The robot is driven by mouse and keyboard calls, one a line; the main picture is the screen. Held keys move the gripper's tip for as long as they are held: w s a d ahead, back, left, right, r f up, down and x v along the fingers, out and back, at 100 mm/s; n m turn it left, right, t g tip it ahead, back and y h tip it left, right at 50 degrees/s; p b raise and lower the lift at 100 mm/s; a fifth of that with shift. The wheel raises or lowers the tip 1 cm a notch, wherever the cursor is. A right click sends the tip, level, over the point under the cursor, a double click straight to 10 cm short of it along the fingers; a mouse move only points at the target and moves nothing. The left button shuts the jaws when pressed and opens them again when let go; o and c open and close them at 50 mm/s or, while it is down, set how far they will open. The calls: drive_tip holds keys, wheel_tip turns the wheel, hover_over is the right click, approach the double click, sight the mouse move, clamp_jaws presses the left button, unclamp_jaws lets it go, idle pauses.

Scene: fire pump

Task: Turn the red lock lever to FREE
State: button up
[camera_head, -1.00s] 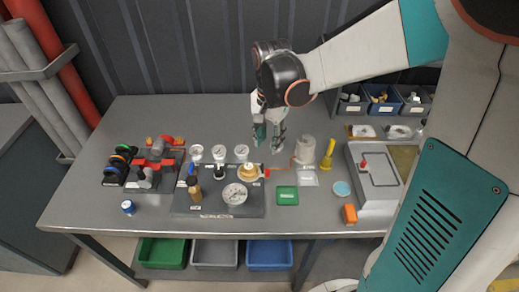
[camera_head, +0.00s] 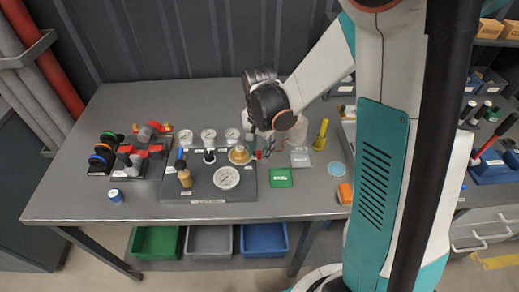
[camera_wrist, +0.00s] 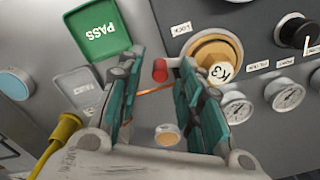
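A LOCK label (camera_wrist: 181,28) is on the panel nearby. In the camera_head view the lever (camera_head: 258,155) is a small red spot right of the brass fitting (camera_head: 239,155). My gripper (camera_wrist: 158,82) is open, with one teal finger on each side of the lever's line of sight. I cannot tell whether the fingers touch the lever. My gripper (camera_head: 268,145) is partly hidden by my wrist in the camera_head view. No FREE mark is readable.
The dark panel (camera_head: 205,193) carries several gauges, including a large one (camera_head: 226,177).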

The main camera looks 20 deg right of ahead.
drive_tip(key=shift+c, duration=0.6)
clamp_jaws()
drive_tip(key=shift+w, duration=0.1)
drive_tip(key=shift+w+d+n+b, duration=0.2)
drive_tip(key=shift+w+n, duration=0.15)
drive_tip(key=shift+n, duration=0.4)
drive_tip(key=shift+w+d+n+b, duration=0.2)
drive_tip(key=shift+w+n, duration=0.15)
drive_tip(key=shift+n, duration=0.4)
drive_tip(key=n, duration=0.1)
drive_tip(key=w+n, duration=0.1)
drive_tip(key=shift+w+d+n, duration=0.15)
drive_tip(key=shift+w+n, duration=0.1)
drive_tip(key=shift+n, duration=0.15)
drive_tip(key=w+n, duration=0.2)
drive_tip(key=n, duration=0.1)
drive_tip(key=shift+b, duration=0.3)
drive_tip(key=shift+w+a+n, duration=0.15)
drive_tip(key=shift+w+n, duration=0.15)
drive_tip(key=shift+n, duration=0.45)
drive_tip(key=shift+w+a+n, duration=0.15)
drive_tip(key=shift+w+n, duration=0.15)
drive_tip(key=shift+n, duration=0.45)
drive_tip(key=shift+w, duration=0.1)
